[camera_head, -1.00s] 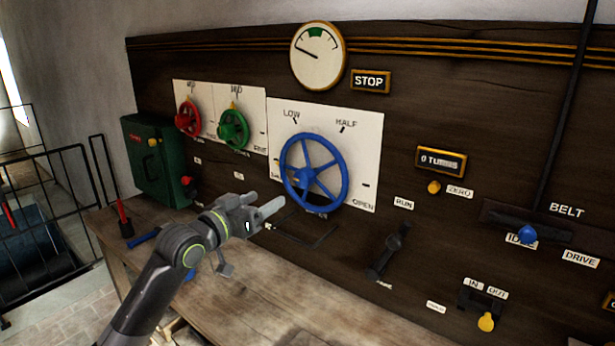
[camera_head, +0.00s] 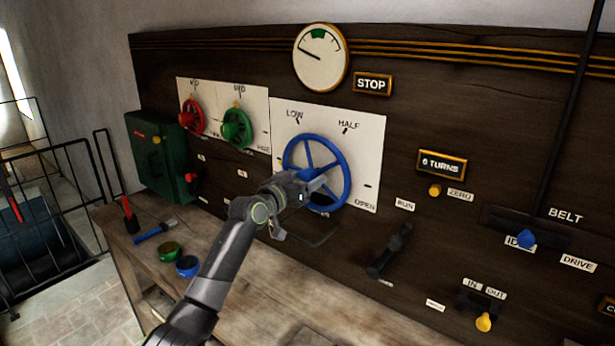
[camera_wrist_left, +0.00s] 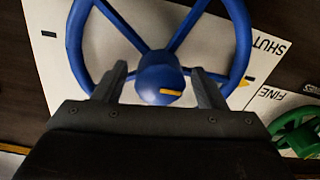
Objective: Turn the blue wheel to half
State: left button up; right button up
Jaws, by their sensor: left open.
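The blue wheel (camera_head: 345,179) is mounted on a white plate (camera_head: 371,140) marked LOW, HALF and OPEN. My left gripper (camera_head: 318,180) is in front of the wheel's lower left part in the head view and covers its hub there. In the left wrist view the wheel (camera_wrist_left: 238,30) shows its spokes and its blue hub (camera_wrist_left: 160,82) with a yellow mark. The open fingers of my left gripper (camera_wrist_left: 160,90) stand on either side of the hub; I cannot tell whether they touch it. The right gripper is not in view.
A red wheel (camera_head: 192,116) and a green wheel (camera_head: 236,128) are to the left. A dark lever (camera_head: 391,251) sticks out at the lower right.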

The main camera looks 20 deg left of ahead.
pick_arm(q)
jog(key=shift+w+d, duration=0.2)
jog(key=shift+w, duration=0.35)
